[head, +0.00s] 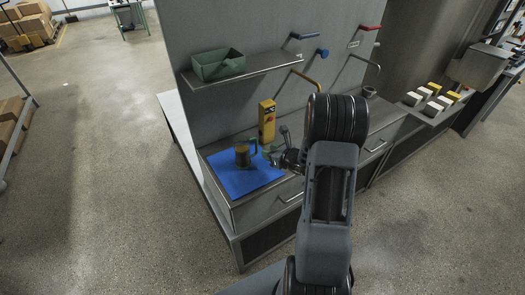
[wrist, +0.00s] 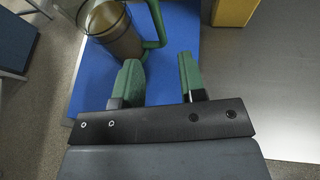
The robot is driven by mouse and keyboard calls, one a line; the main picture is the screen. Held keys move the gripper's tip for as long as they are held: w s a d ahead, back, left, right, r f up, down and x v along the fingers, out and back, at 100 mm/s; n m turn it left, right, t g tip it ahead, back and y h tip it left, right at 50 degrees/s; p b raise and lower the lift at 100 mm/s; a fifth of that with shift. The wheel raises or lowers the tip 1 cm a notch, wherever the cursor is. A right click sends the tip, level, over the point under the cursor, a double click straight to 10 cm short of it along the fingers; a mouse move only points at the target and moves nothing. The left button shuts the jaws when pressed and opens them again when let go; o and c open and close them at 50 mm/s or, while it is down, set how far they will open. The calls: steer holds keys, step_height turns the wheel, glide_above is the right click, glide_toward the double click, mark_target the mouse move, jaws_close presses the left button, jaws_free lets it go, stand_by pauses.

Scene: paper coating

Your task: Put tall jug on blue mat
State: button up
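The tall jug (head: 243,155), brownish with a dark rim and a green handle, stands upright on the blue mat (head: 240,184). In the wrist view the jug (wrist: 120,38) is at the upper left, cut off by the top edge, with blue mat (wrist: 93,82) around its base. My gripper (head: 271,154) is just right of the jug on its handle side. In the wrist view my gripper (wrist: 162,78) has its two green fingers apart. No object shows between the fingertips; the handle is ahead of them, nearer the left finger. Whether a finger touches the handle is unclear.
A yellow box-like object (head: 267,121) stands behind the mat, against the panel. A shelf (head: 232,73) with a green bin (head: 218,65) hangs above. Hooks and pipes project from the panel.

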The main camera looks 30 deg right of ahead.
steer(key=s+a+r+n+g+y, duration=0.25)
steer(key=s+a+r+n, duration=0.25)
steer(key=a+n, duration=0.25)
steer(key=s+a+r+n+g+y, duration=0.2)
steer(key=s+a+r+n+g, duration=0.25)
steer(key=a+n, duration=0.3)
steer(key=s+r+n+g+h, duration=0.1)
steer(key=s+n+h, duration=0.3)
steer(key=n, duration=0.5)
steer(key=s+r+n+h, duration=0.4)
steer(key=s+n, duration=0.4)
steer(key=s, duration=0.1)
steer(key=shift+r+n+g+h, duration=0.25)
steer(key=shift+n+g+h, duration=0.1)
steer(key=shift+n+g, duration=0.05)
